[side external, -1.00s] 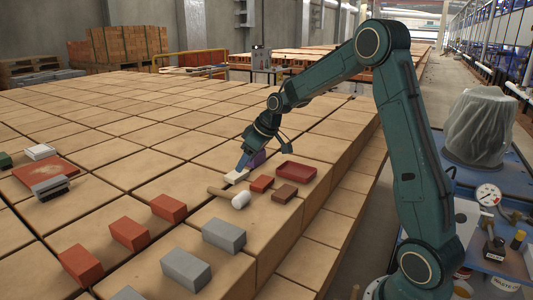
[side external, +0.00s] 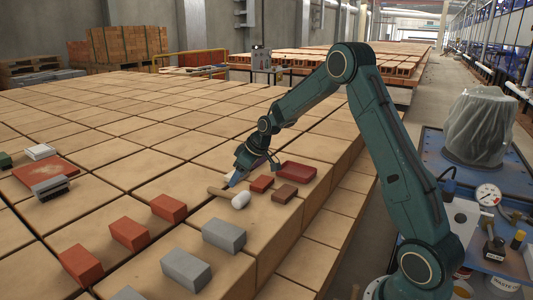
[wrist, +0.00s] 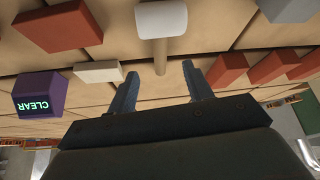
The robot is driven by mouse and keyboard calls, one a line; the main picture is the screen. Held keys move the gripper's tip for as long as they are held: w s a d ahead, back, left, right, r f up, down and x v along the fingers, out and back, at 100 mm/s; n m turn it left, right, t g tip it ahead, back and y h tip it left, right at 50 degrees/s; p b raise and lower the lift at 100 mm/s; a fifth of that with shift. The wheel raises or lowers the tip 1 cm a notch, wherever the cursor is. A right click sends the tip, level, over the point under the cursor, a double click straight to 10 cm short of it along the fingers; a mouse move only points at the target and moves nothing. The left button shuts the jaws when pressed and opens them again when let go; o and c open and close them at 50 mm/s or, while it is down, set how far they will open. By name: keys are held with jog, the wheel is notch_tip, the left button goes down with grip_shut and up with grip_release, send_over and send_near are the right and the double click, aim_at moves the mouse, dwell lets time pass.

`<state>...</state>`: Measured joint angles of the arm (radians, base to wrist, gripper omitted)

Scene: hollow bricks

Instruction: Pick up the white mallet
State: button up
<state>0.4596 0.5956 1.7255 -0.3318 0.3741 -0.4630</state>
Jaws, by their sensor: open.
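The white mallet lies on the tan brick surface, with its white head (side external: 240,201) to the right of its tan handle (side external: 217,191) in the side view. In the wrist view the white head (wrist: 161,20) is at top centre and the handle (wrist: 160,57) runs down from it toward the space between my fingers. My gripper (side external: 232,181) is open and low over the mallet, close to the handle. In the wrist view my gripper (wrist: 160,69) has its fingers on either side of the handle's line, with nothing held. The handle's lower end is hidden by the gripper body.
Red bricks (side external: 262,183) and a red tray (side external: 296,172) lie right of the mallet. A purple CLEAR block (wrist: 38,95) and a flat white block (wrist: 99,71) are left in the wrist view. Red and grey bricks (side external: 224,234) stand at the front.

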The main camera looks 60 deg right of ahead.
aim_at(227, 195)
jog(key=shift+x, duration=1.45)
jog(key=shift+x, duration=2.55)
jog(key=shift+s, duration=0.1)
grip_shut()
